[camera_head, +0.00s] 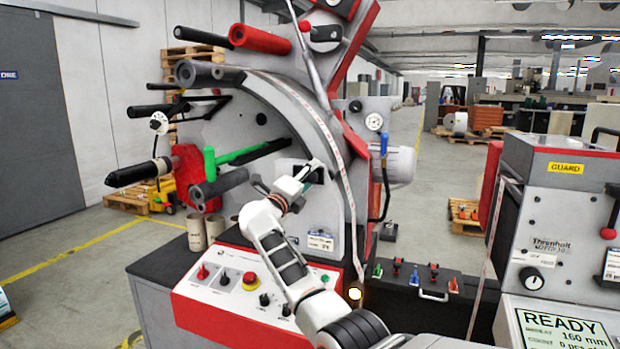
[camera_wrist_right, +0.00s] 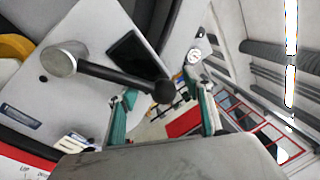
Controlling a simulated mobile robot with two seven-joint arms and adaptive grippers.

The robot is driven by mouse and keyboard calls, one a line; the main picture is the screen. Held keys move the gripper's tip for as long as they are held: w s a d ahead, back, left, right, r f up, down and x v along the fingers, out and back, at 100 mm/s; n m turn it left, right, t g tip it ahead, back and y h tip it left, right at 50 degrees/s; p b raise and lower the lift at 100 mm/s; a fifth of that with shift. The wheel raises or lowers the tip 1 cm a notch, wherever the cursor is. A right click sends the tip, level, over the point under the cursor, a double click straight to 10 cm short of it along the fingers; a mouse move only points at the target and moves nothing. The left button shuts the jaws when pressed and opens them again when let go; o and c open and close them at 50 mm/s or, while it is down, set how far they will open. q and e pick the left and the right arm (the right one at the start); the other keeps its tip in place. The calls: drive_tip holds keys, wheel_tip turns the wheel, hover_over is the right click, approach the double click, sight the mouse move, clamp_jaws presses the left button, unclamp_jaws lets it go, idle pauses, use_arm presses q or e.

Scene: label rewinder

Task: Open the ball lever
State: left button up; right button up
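The ball lever shows in the right wrist view as a black rod (camera_wrist_right: 112,76) running from a grey metal hub (camera_wrist_right: 62,58) to a dark ball end (camera_wrist_right: 164,92). The hub stands on a pale panel. My right gripper (camera_wrist_right: 165,112) is open, with one teal-padded finger on each side. The ball end appears in the gap between the fingers, clear of both pads in the picture; its depth is hard to tell. In the head view my right gripper (camera_head: 316,172) is at the rewinder's face, and the arm largely hides the lever. My left gripper is not in view.
A green-ended bar (camera_head: 210,164) and dark rollers (camera_head: 222,187) stick out left of my gripper. A control panel (camera_head: 225,290) with a red stop knob lies below. A pale web (camera_head: 345,180) runs down to the right. A guard unit (camera_head: 560,200) stands at right.

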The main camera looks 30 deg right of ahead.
drive_tip(key=shift+s+a+f, duration=0.15)
drive_tip(key=shift+s+a, duration=0.05)
drive_tip(key=v, duration=1.1)
drive_tip(key=shift+s+a, duration=0.15)
drive_tip(key=shift+a, duration=0.05)
drive_tip(key=s+a+f+n+t+y, duration=0.35)
drive_tip(key=s+f+n+y, duration=0.2)
drive_tip(key=f+n, duration=0.45)
drive_tip(key=s+a+f+n+t+y, duration=0.35)
drive_tip(key=s+f+n+y, duration=0.2)
drive_tip(key=f+n, duration=0.5)
drive_tip(key=s+a+f+n+t+y, duration=0.2)
drive_tip(key=s+a+f+n+y, duration=0.3)
drive_tip(key=f+n, duration=0.5)
drive_tip(key=s+f+n+g+y, duration=0.1)
drive_tip(key=s+f+n+g, duration=0.3)
drive_tip(key=s+f, duration=0.7)
drive_tip(key=s+a+f+n+g+y, duration=0.1)
drive_tip(key=s+f+g, duration=0.4)
drive_tip(key=s+f, duration=0.6)
drive_tip(key=s+n+y, duration=0.1)
drive_tip(key=s+n, duration=0.1)
drive_tip(key=s, duration=0.2)
drive_tip(key=shift+n, duration=0.35)
